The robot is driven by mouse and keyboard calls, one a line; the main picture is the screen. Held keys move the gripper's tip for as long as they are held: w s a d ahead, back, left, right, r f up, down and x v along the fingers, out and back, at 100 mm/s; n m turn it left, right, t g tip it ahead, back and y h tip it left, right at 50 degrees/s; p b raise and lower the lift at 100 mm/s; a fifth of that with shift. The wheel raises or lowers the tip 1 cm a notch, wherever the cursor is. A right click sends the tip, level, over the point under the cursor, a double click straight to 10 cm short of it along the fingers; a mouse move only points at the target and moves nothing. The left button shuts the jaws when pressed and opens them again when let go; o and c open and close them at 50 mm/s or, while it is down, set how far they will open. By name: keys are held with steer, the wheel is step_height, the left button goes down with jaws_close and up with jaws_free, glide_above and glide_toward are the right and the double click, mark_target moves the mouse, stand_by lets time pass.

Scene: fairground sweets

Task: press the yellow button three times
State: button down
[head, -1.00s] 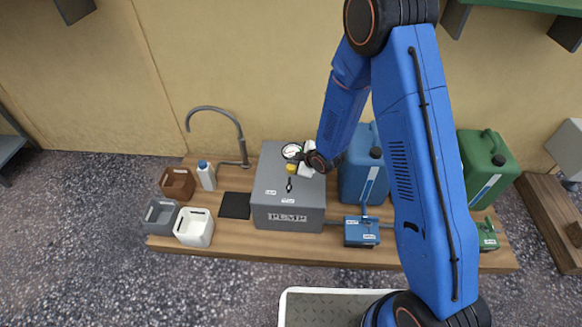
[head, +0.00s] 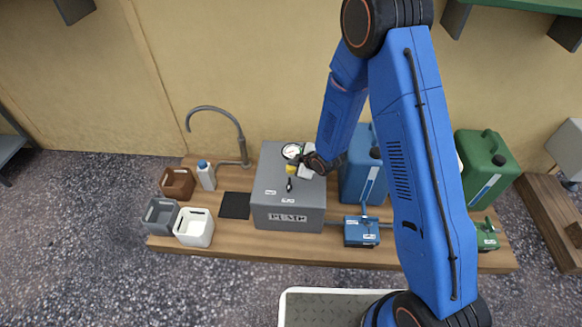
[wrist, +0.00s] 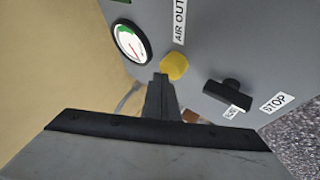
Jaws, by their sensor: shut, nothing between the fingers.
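The yellow button (wrist: 175,66) is a round knob on the grey pump box (wrist: 215,50). In the head view the button (head: 291,169) shows small on top of the box (head: 288,215), just left of the end of my arm. My gripper (wrist: 160,82) is shut and empty. Its fingertips are right beside the lower left of the button in the wrist view. I cannot tell whether they touch it.
A dial gauge (wrist: 131,43) and a black lever (wrist: 230,93) with a STOP label sit near the button. Blue (head: 360,180) and green (head: 488,170) canisters stand right of the box. Small bins (head: 194,227) and a tap (head: 240,140) are left.

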steer(key=shift+f, duration=0.8)
stand_by(0.8)
stand_by(0.3)
steer(key=shift+r, duration=1.2)
steer(key=shift+f, duration=1.1)
stand_by(1.5)
steer(key=shift+r, duration=1.15)
